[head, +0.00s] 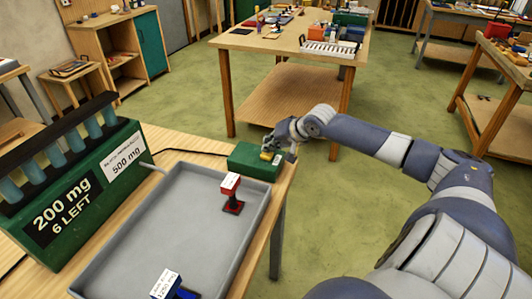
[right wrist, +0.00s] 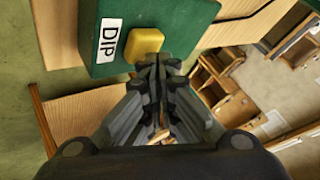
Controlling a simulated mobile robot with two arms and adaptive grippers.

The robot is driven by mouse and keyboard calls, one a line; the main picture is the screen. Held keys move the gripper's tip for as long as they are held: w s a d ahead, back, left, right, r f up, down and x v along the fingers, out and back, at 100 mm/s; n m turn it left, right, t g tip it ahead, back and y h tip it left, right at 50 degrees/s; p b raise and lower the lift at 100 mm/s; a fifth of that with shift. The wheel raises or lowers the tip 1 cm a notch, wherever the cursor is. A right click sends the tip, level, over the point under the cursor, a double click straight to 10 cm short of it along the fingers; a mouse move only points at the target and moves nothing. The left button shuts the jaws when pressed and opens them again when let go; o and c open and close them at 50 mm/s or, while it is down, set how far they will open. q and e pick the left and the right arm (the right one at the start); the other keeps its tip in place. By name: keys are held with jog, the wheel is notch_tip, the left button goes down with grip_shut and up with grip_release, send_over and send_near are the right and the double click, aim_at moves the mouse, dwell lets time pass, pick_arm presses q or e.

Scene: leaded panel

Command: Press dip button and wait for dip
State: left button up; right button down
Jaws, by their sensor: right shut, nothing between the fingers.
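A green box (head: 246,163) with a yellow button (head: 267,156) stands at the far right corner of the near table. In the right wrist view the green box (right wrist: 180,22) carries a white "DIP" label (right wrist: 107,40) beside the yellow button (right wrist: 144,44). My right gripper (right wrist: 155,62) is shut and empty, its fingertips at the lower edge of the button. I cannot tell whether they touch it or whether it is pressed in. In the head view my right gripper (head: 283,140) is over the button end of the box. My left gripper is not in view.
A grey tray (head: 180,225) on the near table holds a red stamp-like piece (head: 232,192) and a blue one (head: 166,285). A green rack (head: 75,195) with several blue tubes reads "200 mg 6 LEFT" and "500 mg". A cable runs to the box. Other workbenches stand behind.

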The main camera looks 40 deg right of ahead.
jog(key=shift+f, duration=0.1)
dwell(0.4)
jog(key=shift+f+p, duration=0.15)
jog(key=shift+p, duration=0.15)
jog(key=shift+f, duration=0.2)
jog(key=shift+r+p, duration=0.4)
jog(key=shift+p, duration=0.6)
